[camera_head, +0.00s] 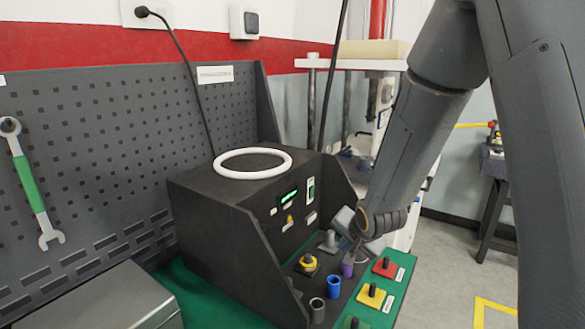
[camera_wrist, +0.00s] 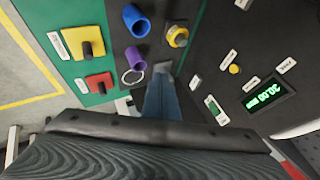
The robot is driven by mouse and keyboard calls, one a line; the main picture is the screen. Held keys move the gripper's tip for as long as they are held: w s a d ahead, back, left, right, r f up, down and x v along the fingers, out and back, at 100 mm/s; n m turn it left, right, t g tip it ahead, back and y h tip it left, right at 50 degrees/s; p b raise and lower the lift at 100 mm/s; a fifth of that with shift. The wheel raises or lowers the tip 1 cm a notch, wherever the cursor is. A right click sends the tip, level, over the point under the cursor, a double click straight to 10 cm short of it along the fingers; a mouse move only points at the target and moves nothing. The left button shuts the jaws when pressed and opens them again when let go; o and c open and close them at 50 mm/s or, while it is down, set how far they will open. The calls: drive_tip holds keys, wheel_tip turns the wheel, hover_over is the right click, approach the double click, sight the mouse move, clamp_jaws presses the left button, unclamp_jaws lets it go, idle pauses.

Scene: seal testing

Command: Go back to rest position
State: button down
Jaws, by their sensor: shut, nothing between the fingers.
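My gripper (camera_head: 350,250) is low in front of the black test machine (camera_head: 225,215), just above its front shelf. It also shows in the wrist view (camera_wrist: 162,72), with its fingers together and nothing seen between them. A purple cylinder (camera_head: 347,266) stands on the shelf close to the fingertips; in the wrist view the purple cylinder (camera_wrist: 134,60) is just left of them. I cannot tell whether they touch. My arm comes down from the upper right.
A blue cylinder (camera_head: 334,287), a grey cylinder (camera_head: 317,311) and a yellow knob (camera_head: 306,263) are nearby. Red (camera_head: 383,270) and yellow (camera_head: 369,298) blocks with black pegs stand at right. A white ring (camera_head: 252,163) lies on the machine. A lit display (camera_wrist: 265,97) is on its panel.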

drive_tip(key=s+d+n+g, duration=0.2)
drive_tip(key=s+n+g, duration=0.1)
drive_tip(key=s, duration=0.8)
drive_tip(key=s+d+r+n+g+h+b, duration=0.1)
drive_tip(key=s+d+n+g, duration=0.2)
drive_tip(key=s, duration=0.8)
drive_tip(key=shift+s+d+n+b, duration=0.2)
drive_tip(key=shift+s+n+b, duration=0.15)
drive_tip(key=shift+n, duration=0.65)
drive_tip(key=shift+r, duration=0.1)
